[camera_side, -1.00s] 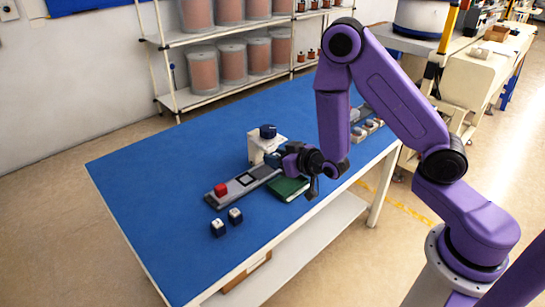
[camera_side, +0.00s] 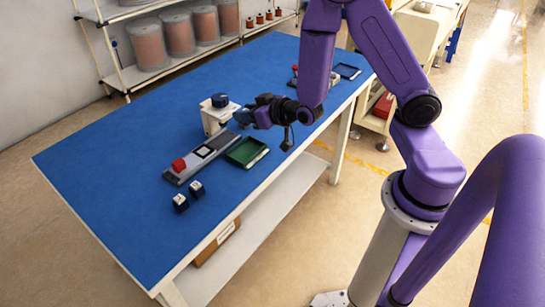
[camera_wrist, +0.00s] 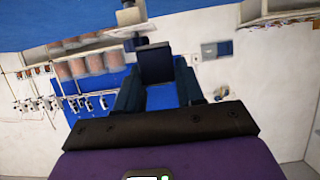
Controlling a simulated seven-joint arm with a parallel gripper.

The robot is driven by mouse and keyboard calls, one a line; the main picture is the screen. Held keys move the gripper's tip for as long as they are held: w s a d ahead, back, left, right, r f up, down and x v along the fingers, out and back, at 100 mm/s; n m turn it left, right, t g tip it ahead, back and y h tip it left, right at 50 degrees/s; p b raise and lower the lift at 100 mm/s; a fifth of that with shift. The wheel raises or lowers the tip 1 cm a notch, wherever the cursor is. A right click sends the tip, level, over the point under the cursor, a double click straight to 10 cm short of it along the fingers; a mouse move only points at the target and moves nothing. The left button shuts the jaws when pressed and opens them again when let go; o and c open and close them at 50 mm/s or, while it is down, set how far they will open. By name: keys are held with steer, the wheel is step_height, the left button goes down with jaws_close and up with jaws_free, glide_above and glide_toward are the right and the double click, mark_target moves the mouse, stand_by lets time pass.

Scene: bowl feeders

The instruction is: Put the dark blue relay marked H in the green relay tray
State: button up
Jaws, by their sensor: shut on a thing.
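My gripper (camera_side: 243,117) reaches in level from the right, just right of the white stand. In the wrist view, its two fingers (camera_wrist: 158,82) are shut on a dark block (camera_wrist: 155,62), which looks like a dark blue relay. Its marking is not readable. The block is held above the table, behind the green relay tray (camera_side: 247,152), which looks empty. Another dark blue block (camera_side: 220,99) sits on the white stand (camera_side: 214,120). Two dark relays with pale marked tops stand on the table near the front, one (camera_side: 180,203) beside the other (camera_side: 196,188); their letters are too small to read.
A grey track (camera_side: 203,153) with a red block (camera_side: 179,165) lies left of the tray. More parts and a dark tray (camera_side: 348,71) lie at the table's far right. The blue table (camera_side: 110,175) is clear at left. Shelves with spools (camera_side: 180,38) stand behind.

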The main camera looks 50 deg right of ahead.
steer(key=shift+s+d+r, duration=0.1)
steer(key=shift+w+a+f, duration=0.3)
steer(key=shift+a+f, duration=0.2)
steer(key=shift+a, duration=0.15)
steer(key=shift+w+a+f, duration=0.3)
steer(key=shift+a+f, duration=0.15)
steer(key=shift+a, duration=0.15)
steer(key=shift+w+a+f, duration=0.3)
steer(key=shift+a+f, duration=0.2)
steer(key=shift+a, duration=0.15)
steer(key=shift+w, duration=0.15)
steer(key=f+x, duration=0.1)
steer(key=x, duration=0.8)
steer(key=s+a+f+x, duration=0.1)
steer(key=x, duration=0.4)
steer(key=shift+f, duration=0.4)
steer(key=shift+w+f, duration=0.5)
steer(key=shift+f, duration=0.05)
steer(key=shift+w+f, duration=0.2)
steer(key=shift+f, duration=0.65)
steer(key=shift+w+f, duration=0.15)
steer(key=shift+f, duration=0.75)
